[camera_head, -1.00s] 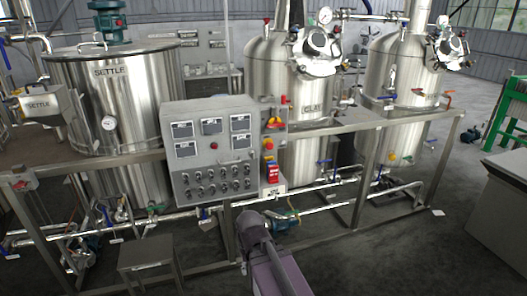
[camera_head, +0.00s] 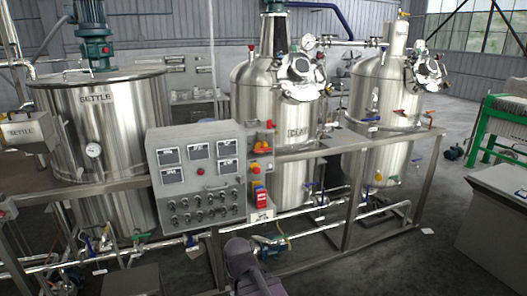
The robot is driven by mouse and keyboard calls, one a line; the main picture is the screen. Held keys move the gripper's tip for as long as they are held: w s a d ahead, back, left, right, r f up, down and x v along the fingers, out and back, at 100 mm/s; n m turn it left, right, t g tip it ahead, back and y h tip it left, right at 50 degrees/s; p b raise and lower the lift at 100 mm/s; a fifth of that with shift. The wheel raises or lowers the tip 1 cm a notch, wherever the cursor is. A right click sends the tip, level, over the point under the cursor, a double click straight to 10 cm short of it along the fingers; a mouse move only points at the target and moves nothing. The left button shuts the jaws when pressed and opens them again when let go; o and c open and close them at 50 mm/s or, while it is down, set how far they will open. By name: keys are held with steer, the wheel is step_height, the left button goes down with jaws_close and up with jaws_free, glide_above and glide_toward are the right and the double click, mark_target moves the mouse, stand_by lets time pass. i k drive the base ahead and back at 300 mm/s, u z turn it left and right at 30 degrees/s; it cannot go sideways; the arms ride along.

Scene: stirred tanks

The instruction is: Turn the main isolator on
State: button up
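A grey control panel (camera_head: 197,190) stands on the front frame, with several meters above rows of knobs. On the narrow strip at its right side, a red and yellow switch (camera_head: 264,138) sits at the top. No readable label shows which one is the main isolator, and the switch positions are too small to tell. Part of my arm rises at the bottom centre, below and apart from the panel. My gripper cannot be made out.
The SETTLE tank (camera_head: 125,130) stands behind the panel at left, with two steel vessels (camera_head: 260,95) (camera_head: 385,95) to the right. A metal frame rail (camera_head: 340,142) and low pipes (camera_head: 330,208) run across the front. Open floor (camera_head: 400,262) lies at front right, beside a grey cabinet (camera_head: 495,225).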

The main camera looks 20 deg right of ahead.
mark_target(259, 148)
steer(key=z, duration=0.65)
steer(key=k, duration=0.7)
steer(key=u, duration=0.5)
steer(key=i, duration=1)
